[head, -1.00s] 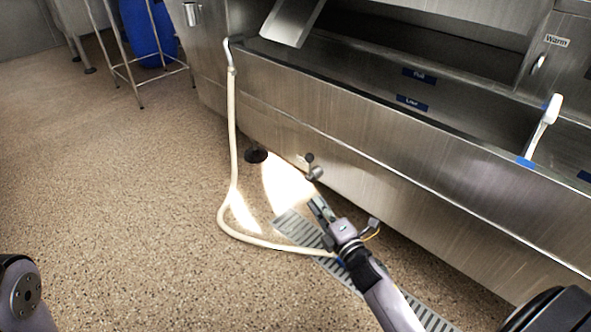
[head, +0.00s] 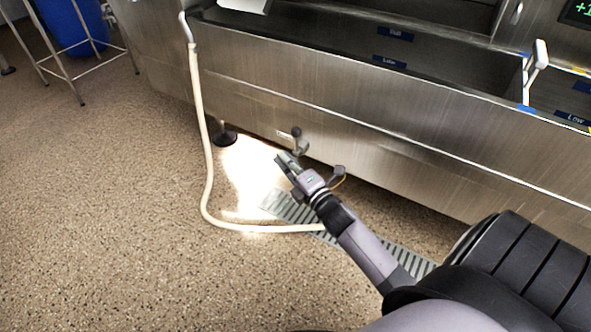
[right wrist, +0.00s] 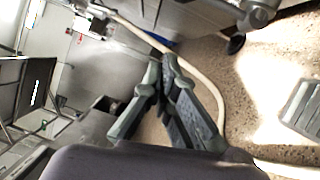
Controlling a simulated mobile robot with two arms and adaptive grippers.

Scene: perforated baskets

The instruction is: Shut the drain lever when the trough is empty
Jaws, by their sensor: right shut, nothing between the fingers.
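The steel trough (head: 350,120) runs across the head view. Its inside looks dark, with blue level labels on the back wall; I see no clear water surface, but part of the bottom is hidden. The small drain lever (head: 297,138), with a dark knob, sticks out low on the trough's front. My right gripper (head: 285,160) is shut and empty, just below and left of the lever; whether they touch I cannot tell. In the right wrist view the shut fingers (right wrist: 163,72) show, with a grey metal fitting at the upper right. My left gripper is out of view.
A cream hose (head: 205,150) hangs from the trough's left end and curls over the floor beneath my right arm. A slotted floor drain (head: 285,207) lies under the arm. A blue barrel (head: 75,25) and metal stand are at upper left. The left floor is clear.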

